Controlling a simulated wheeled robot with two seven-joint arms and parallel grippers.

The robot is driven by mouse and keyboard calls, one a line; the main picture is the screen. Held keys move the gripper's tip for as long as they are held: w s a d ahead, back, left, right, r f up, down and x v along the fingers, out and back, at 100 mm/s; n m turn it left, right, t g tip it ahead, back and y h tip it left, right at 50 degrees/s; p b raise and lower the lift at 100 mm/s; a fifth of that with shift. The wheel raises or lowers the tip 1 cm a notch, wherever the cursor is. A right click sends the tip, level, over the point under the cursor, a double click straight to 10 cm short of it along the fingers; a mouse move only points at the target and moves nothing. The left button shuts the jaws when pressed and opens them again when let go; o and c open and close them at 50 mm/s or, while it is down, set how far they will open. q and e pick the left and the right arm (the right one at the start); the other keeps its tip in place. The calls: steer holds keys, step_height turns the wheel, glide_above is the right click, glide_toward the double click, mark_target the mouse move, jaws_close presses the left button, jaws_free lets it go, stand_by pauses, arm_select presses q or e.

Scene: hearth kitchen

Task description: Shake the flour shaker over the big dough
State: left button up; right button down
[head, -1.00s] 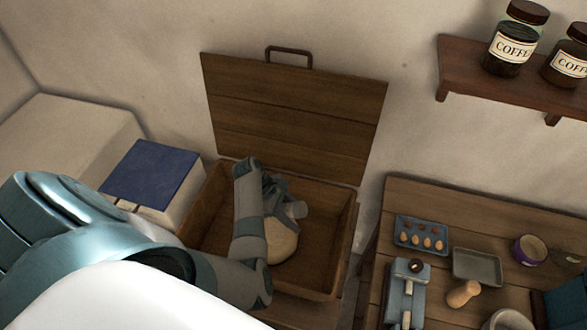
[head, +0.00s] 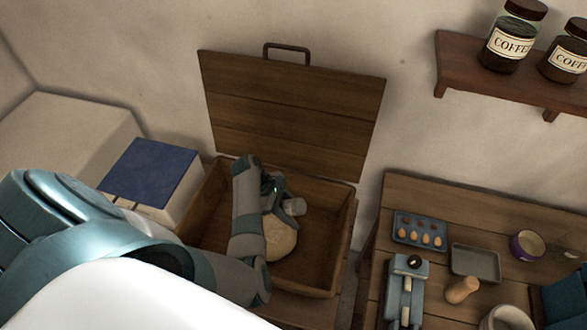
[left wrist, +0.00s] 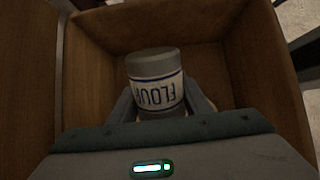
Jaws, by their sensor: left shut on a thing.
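The flour shaker (left wrist: 155,84), a grey cylinder with a white "FLOUR" label, is held between the two fingers of my left gripper (left wrist: 160,108) in the left wrist view. In the head view the shaker (head: 294,206) shows as a small grey cylinder at the end of my left gripper (head: 276,196), above the open wooden box. The big dough (head: 281,240), a pale round lump, lies in the box just below the shaker and is partly hidden by my left arm. The shaker looks tilted. My right gripper is not in view.
The wooden box (head: 340,228) has its lid (head: 290,110) raised against the wall. To the right, a wooden table (head: 420,195) carries an egg tray (head: 420,231), a grey tray (head: 475,263) and a purple-rimmed cup (head: 527,245). A shelf with coffee jars (head: 512,38) hangs above.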

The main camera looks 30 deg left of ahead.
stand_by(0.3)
arm_select(q)
steer(key=shift+s+d, duration=0.2)
steer(key=shift+s, duration=0.45)
steer(key=shift+s+d, duration=0.25)
steer(key=shift+s, duration=0.4)
steer(key=shift+s+d, duration=0.2)
steer(key=shift+s, duration=0.45)
steer(key=shift+s+d, duration=0.2)
steer(key=shift+s, duration=0.4)
steer(key=shift+w, duration=0.1)
steer(key=shift+w+a, duration=0.25)
steer(key=shift+w, duration=0.3)
steer(key=shift+s+a, duration=0.4)
steer(key=shift+a, duration=0.45)
steer(key=shift+s+a, duration=0.35)
steer(key=shift+a, duration=0.5)
